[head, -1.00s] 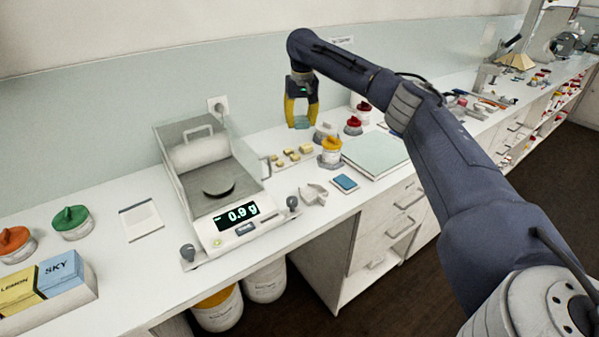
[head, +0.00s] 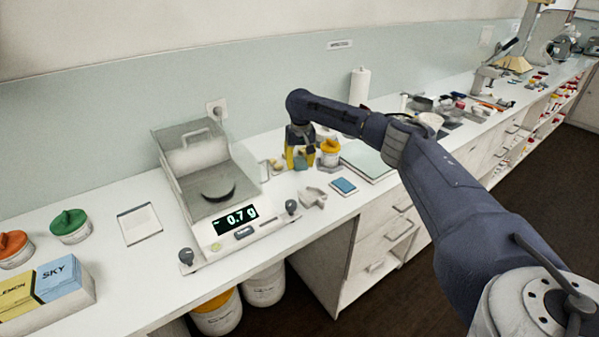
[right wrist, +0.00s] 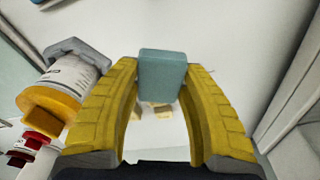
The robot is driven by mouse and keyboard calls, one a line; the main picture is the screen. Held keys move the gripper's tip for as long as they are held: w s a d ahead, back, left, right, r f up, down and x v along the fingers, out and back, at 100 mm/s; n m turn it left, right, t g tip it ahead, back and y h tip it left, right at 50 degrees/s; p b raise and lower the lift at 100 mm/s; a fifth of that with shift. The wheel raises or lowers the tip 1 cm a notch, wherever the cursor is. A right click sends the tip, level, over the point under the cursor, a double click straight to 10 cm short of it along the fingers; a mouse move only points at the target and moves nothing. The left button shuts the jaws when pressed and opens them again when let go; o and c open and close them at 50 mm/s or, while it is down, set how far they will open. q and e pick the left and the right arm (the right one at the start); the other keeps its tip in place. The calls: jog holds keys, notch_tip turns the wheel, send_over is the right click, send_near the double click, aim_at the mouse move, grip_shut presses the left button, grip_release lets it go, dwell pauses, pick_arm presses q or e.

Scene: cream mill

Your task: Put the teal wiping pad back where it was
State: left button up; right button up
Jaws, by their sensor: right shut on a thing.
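The teal wiping pad (right wrist: 162,75) is pinched between the yellow fingers of my right gripper (right wrist: 161,90) in the right wrist view. In the head view my right gripper (head: 300,158) points down, low over the bench behind the balance's right side. It is beside the yellow-lidded jar (head: 330,152), and the pad shows as a small teal patch at the fingertips (head: 300,166). I cannot tell whether the pad touches the bench. My left gripper is not in view.
The balance (head: 236,222) reads 0.7 g, left of the gripper. A grey-white holder (head: 312,197) and a blue flat item (head: 343,186) lie in front. A pale green board (head: 368,160) lies to the right. Small yellowish blocks (right wrist: 160,110) lie near the pad.

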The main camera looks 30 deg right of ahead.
aim_at(299, 176)
jog(key=shift+f, duration=2.1)
jog(key=shift+f, duration=0.1)
jog(key=o, duration=1)
jog(key=shift+c, duration=0.2)
jog(key=r, duration=0.4)
jog(key=s+r, duration=0.1)
jog(key=r, duration=0.7)
jog(key=shift+s+a, duration=0.2)
